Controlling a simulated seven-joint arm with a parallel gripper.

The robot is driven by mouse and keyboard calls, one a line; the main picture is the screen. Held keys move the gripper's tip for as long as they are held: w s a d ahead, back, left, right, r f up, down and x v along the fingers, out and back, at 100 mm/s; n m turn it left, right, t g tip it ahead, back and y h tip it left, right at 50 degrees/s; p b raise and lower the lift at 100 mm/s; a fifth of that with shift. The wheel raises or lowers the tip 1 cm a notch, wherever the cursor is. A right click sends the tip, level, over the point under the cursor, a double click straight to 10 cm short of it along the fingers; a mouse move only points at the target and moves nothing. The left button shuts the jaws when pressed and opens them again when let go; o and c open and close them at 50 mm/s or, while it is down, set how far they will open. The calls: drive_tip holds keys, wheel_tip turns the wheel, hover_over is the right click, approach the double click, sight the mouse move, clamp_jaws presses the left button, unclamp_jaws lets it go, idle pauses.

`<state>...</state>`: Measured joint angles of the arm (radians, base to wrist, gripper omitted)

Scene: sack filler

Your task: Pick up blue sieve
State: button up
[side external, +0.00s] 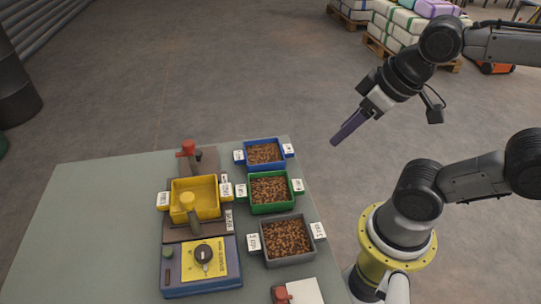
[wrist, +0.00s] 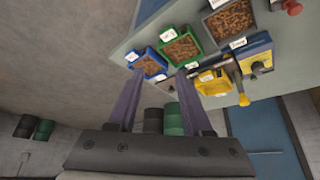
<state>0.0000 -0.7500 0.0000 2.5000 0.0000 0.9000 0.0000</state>
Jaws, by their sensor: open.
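The blue sieve (side external: 264,164) is a small rectangular tray full of brown pellets, with a white label tab at each end. It sits at the far right corner of the table, behind the green sieve. In the wrist view the blue sieve (wrist: 160,72) appears between and beyond my fingertips, partly overlapped by them. My gripper (side external: 335,142) is in the air to the right of the table, well apart from the sieve. Its two purple fingers (wrist: 159,78) are spread, with nothing held between them.
A green sieve (side external: 271,206) and a grey sieve (side external: 288,261), both full of pellets, stand in line nearer the camera. A yellow tray (side external: 181,212) sits on a machine with a dial panel (side external: 203,259). The left of the table (side external: 90,230) is clear.

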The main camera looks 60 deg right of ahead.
idle(0.4)
drive_tip(key=o, duration=0.5)
drive_tip(key=shift+c, duration=0.2)
drive_tip(key=w+r+m+g, duration=0.1)
drive_tip(key=w+r+m, duration=0.4)
drive_tip(key=w+r, duration=0.25)
drive_tip(key=m+g, duration=0.4)
hover_over(240, 155)
wheel_tip(240, 155, down, 9)
drive_tip(key=shift+g, duration=0.3)
drive_tip(key=f, duration=1)
drive_tip(key=shift+w+d, duration=0.15)
drive_tip(key=shift+w, duration=0.15)
drive_tip(key=shift+s+a+f, duration=0.1)
drive_tip(key=shift+s+f, duration=0.05)
drive_tip(key=shift+f, duration=1.35)
drive_tip(key=shift+s+a+f, duration=0.1)
drive_tip(key=shift+s+f, duration=0.05)
drive_tip(key=shift+f, duration=1.35)
